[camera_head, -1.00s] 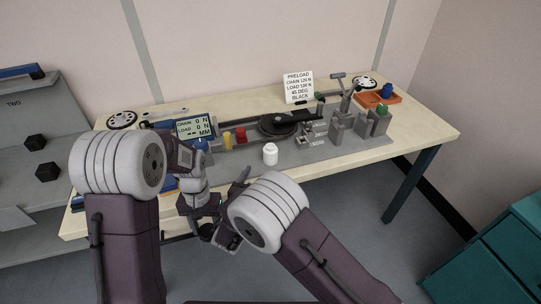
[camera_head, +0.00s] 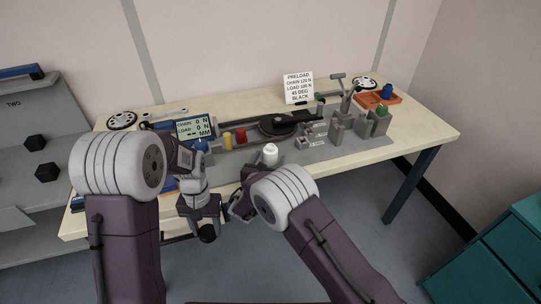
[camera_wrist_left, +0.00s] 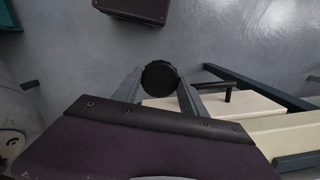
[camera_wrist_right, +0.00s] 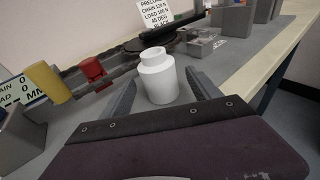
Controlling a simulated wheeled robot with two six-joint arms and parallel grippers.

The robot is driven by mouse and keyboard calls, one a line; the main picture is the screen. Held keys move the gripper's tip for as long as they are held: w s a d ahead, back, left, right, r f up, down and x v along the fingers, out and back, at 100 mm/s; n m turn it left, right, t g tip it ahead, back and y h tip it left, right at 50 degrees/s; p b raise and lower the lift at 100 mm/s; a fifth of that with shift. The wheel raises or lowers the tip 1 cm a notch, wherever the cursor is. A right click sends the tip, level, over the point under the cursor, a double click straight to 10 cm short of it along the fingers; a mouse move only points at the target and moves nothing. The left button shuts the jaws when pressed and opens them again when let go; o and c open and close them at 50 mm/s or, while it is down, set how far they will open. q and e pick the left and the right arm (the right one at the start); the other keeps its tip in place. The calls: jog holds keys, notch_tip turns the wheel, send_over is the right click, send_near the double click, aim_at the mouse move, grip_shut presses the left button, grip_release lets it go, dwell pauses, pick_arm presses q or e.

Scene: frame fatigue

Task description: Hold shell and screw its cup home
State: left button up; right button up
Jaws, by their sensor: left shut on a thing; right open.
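My left gripper (camera_head: 204,218) is shut on a dark round part, low in front of the table's near edge. In the left wrist view this dark part (camera_wrist_left: 160,78) has a ridged rim and sits between the two fingertips. I cannot tell whether it is the shell, its cup or both. My right gripper (camera_head: 242,203) is open, close to the right of the left one. In the right wrist view a white bottle-shaped piece (camera_wrist_right: 158,80) appears between its open fingers. In the head view this white piece (camera_head: 270,155) stands on the grey bench plate, beyond the right gripper.
A card (camera_head: 298,88) stands behind. A grey panel with black blocks is left.

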aim_at(273, 147)
jog(key=shift+x, duration=1.15)
grip_shut()
jog(key=shift+r, duration=0.1)
jog(key=shift+r, duration=0.3)
pick_arm(q)
jog(key=shift+r, duration=0.2)
pick_arm(e)
jog(key=r, duration=0.4)
jog(key=shift+s+d, duration=0.2)
jog(key=shift+d, duration=0.15)
jog(key=s+d+r, duration=0.5)
jog(key=d+r, duration=0.1)
jog(key=d, duration=0.3)
jog(key=shift+s, duration=0.35)
